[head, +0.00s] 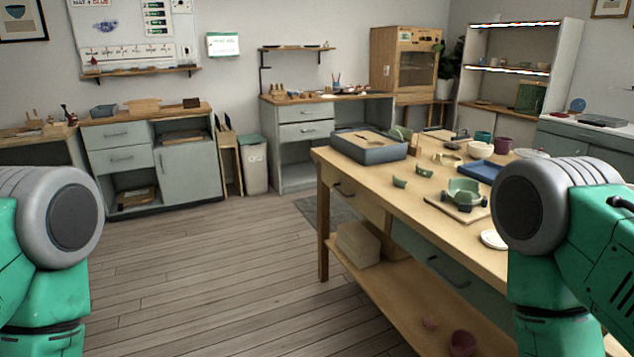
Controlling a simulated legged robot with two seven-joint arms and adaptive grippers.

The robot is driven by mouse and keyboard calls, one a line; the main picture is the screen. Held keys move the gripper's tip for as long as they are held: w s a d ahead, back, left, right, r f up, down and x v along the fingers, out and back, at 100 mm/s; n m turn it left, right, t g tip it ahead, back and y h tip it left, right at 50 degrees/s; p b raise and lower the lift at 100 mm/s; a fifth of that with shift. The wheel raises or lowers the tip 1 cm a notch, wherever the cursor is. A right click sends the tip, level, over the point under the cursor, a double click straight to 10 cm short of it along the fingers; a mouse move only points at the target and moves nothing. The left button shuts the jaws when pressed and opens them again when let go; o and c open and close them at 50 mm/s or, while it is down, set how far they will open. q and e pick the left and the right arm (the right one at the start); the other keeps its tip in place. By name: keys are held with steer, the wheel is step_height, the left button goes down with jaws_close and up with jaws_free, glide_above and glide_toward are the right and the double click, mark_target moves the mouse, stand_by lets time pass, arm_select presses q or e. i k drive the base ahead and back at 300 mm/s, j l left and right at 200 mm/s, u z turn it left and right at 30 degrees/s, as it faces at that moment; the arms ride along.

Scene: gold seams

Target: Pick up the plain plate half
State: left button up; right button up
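I cannot surely pick out the plain plate half in the head view. A white round piece (494,239) lies flat near the table's front edge, partly hidden behind my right arm. Another white piece (531,153) lies farther back on the table, too small to tell whether it is whole. Green bowl pieces (463,190) sit on a small board on the wooden work table (436,212). Loose green shards (400,182) lie to their left. Only green and grey links of my two arms show, at the left and right edges; neither gripper is in view.
A grey tray box (368,148) stands at the table's far left corner. A blue tray (482,171), a white bowl (480,149) and cups are on the table. A lower shelf (400,304) holds a block. Wooden floor on the left is clear. Cabinets (150,155) line the back wall.

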mark_target(405, 132)
steer(key=i+u, duration=0.25)
steer(key=i, duration=0.8)
steer(key=i+u, duration=0.25)
steer(key=i, duration=0.75)
steer(key=i+u, duration=0.2)
steer(key=i, duration=1.85)
steer(key=i+l+z, duration=0.1)
steer(key=i+z, duration=0.35)
steer(key=i+j+z, duration=0.15)
steer(key=i+z, duration=0.35)
steer(key=i+j+z, duration=0.45)
steer(key=i, duration=0.15)
steer(key=i+z, duration=0.15)
steer(key=z, duration=0.3)
steer(key=i+z, duration=0.2)
steer(key=z, duration=0.25)
steer(key=i+z, duration=0.15)
steer(key=z, duration=0.3)
steer(key=i+j+z, duration=0.15)
steer(key=z, duration=0.3)
steer(key=i+j+z, duration=0.15)
steer(key=z, duration=0.3)
